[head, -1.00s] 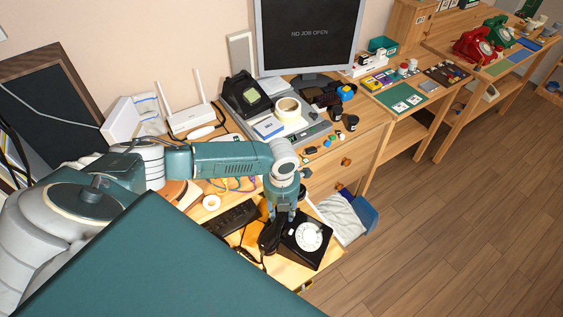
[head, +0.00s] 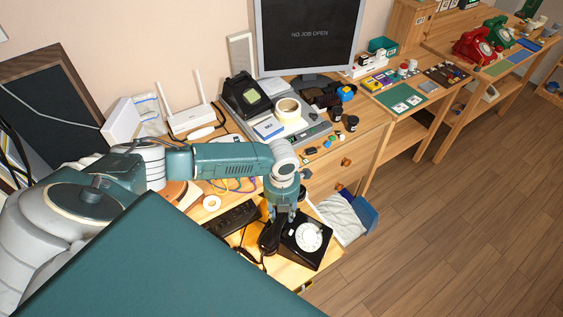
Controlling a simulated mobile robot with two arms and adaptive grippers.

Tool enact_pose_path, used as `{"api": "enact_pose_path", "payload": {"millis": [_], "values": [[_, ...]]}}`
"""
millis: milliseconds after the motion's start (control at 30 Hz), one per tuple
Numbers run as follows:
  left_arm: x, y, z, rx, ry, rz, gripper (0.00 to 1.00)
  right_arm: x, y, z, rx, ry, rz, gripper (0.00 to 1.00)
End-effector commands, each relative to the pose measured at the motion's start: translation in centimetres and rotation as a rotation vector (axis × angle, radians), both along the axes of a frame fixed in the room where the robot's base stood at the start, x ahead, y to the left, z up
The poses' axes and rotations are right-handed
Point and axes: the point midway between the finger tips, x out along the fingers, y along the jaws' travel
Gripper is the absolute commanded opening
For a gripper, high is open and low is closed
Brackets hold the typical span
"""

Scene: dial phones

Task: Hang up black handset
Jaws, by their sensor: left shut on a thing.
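The black dial phone (head: 302,243) with a white dial sits near the front corner of the wooden desk. The black handset (head: 268,238) is at the left side of the phone body, with its cord running down to the left. I cannot tell whether the handset touches the phone. My left gripper (head: 279,219) reaches down from above and is shut on the handset; its fingertips are partly hidden against the dark handset. My right gripper is not in view.
A black keyboard (head: 232,218) lies left of the phone. A grey cloth (head: 340,217) and a blue bin (head: 366,214) are to its right. A monitor (head: 308,35) stands behind. A red phone (head: 473,46) and a green phone (head: 497,32) stand on a far table.

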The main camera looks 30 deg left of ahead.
Motion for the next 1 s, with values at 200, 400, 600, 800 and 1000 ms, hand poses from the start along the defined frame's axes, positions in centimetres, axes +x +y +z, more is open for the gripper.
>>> {"api": "enact_pose_path", "payload": {"millis": [200,400,600,800,1000], "values": [[0.1,0.0,-0.1,0.0,-0.001,0.0,0.0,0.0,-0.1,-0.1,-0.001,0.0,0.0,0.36],[0.0,0.1,-0.1,0.001,-0.001,0.0,0.58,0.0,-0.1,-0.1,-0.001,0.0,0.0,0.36],[0.0,0.1,-0.1,0.002,0.0,0.001,0.58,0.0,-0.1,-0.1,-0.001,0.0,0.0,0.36],[0.0,0.1,0.8,0.001,-0.001,0.0,0.58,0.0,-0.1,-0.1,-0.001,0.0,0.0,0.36],[0.2,0.1,4.6,0.001,-0.005,-0.001,0.58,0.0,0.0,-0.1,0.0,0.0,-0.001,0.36]]}}
